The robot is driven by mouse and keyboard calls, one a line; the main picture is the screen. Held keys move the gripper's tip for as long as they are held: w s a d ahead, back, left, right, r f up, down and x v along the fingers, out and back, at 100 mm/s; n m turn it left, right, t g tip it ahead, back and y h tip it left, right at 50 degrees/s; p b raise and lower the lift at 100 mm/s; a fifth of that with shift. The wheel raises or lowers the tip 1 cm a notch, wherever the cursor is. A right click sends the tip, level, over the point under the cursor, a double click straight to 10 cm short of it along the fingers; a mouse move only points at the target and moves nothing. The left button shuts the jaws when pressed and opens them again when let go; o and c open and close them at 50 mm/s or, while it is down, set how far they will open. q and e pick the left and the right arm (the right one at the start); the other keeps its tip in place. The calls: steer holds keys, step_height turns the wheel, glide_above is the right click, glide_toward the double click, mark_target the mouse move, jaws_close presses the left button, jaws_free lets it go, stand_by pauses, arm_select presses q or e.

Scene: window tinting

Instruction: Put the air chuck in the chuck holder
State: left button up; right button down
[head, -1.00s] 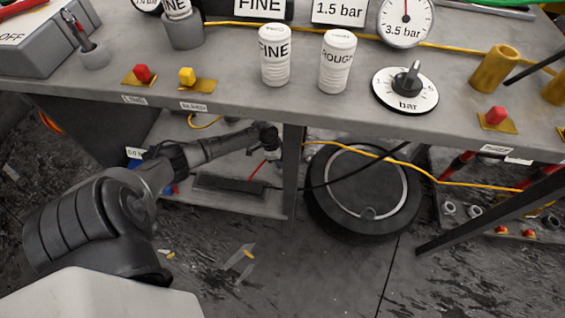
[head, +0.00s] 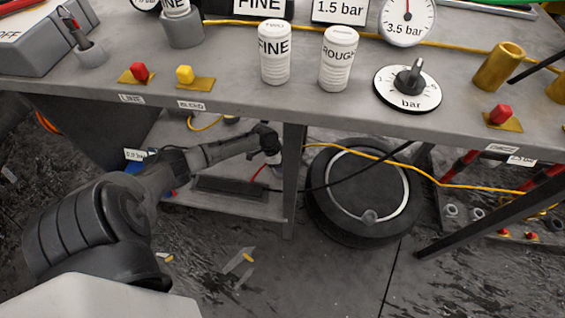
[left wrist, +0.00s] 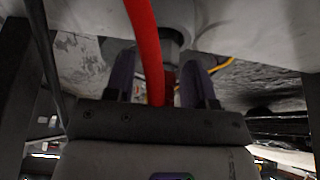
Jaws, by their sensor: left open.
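My left arm reaches in under the bench's front edge, and its gripper end (head: 266,148) is above the low shelf in the head view. In the left wrist view, the left gripper (left wrist: 158,68) is open, with its two dark fingers apart. A red hose (left wrist: 146,35) runs down the picture across the gap between the fingers. A grey rounded part (left wrist: 180,48) shows behind the hose near the fingers; I cannot tell whether it is the air chuck or the chuck holder. I cannot identify either for certain in the head view. My right gripper is not in view.
The grey bench top (head: 230,95) carries FINE (head: 274,55) and ROUGH (head: 339,60) containers, a bar dial (head: 407,88) and coloured knobs. A bench leg (head: 294,165) stands right of the gripper. A round black unit (head: 362,195) sits beyond it, with yellow and black cables.

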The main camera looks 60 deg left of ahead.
arm_select(q)
steer(key=shift+r, duration=0.1)
steer(key=shift+r+p, duration=0.3)
steer(key=p+v, duration=0.6)
steer(key=v, duration=0.5)
steer(key=shift+r+p, duration=0.3)
steer(key=shift+p, duration=0.05)
steer(key=shift+a, duration=0.1)
